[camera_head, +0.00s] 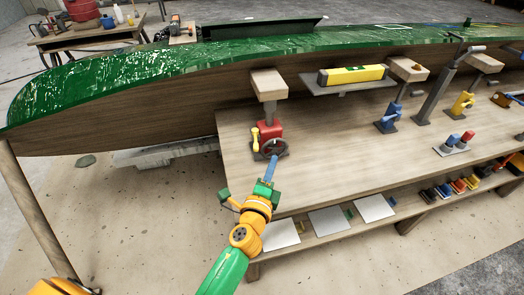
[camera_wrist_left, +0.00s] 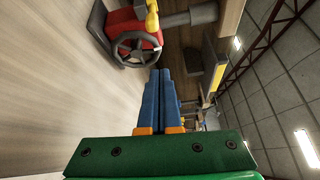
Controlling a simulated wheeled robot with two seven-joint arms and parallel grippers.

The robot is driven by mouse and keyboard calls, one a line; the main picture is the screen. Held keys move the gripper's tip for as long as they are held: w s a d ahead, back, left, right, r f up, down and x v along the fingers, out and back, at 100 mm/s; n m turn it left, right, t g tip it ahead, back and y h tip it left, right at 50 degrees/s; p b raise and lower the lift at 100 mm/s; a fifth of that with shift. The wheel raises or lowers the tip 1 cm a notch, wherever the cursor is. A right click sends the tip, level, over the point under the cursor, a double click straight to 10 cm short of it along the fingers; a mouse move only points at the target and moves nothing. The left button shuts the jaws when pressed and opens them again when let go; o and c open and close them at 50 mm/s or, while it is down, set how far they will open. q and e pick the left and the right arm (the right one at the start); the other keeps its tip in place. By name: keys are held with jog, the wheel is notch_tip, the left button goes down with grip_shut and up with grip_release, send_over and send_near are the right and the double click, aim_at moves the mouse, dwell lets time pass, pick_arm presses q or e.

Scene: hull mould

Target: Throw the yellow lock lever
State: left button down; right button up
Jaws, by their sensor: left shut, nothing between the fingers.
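A red jack (camera_head: 268,130) with a dark handwheel (camera_head: 273,148) stands at the left end of the wooden bench, under a wooden pad. A yellow lever (camera_head: 255,140) stands roughly upright on the jack's left side. In the left wrist view the red jack (camera_wrist_left: 130,25) and handwheel (camera_wrist_left: 137,48) are near the top, with part of the yellow lever (camera_wrist_left: 152,18) at the top edge. My left gripper (camera_head: 274,158) is shut and empty, its blue fingers pointing at the handwheel's near side. In the wrist view the fingertips (camera_wrist_left: 160,72) appear just below the wheel; I cannot tell whether they touch. My right gripper is not in view.
The green-and-wood hull (camera_head: 150,95) runs behind the bench (camera_head: 340,165). Blue (camera_head: 390,117) and yellow (camera_head: 462,103) jacks stand farther right. The bench middle is clear.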

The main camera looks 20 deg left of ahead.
pick_arm(q)
jog(key=w, duration=0.4)
jog(key=shift+w+a+f, duration=0.1)
jog(key=shift+w+f, duration=0.2)
jog(key=shift+f, duration=0.1)
jog(key=a, duration=0.1)
jog(key=s+a+p, duration=0.1)
jog(key=a, duration=0.1)
jog(key=shift+s+a+r+p, duration=0.3)
jog(key=shift+a+r+p, duration=0.05)
jog(key=shift+a+r, duration=0.05)
jog(key=shift+h, duration=0.3)
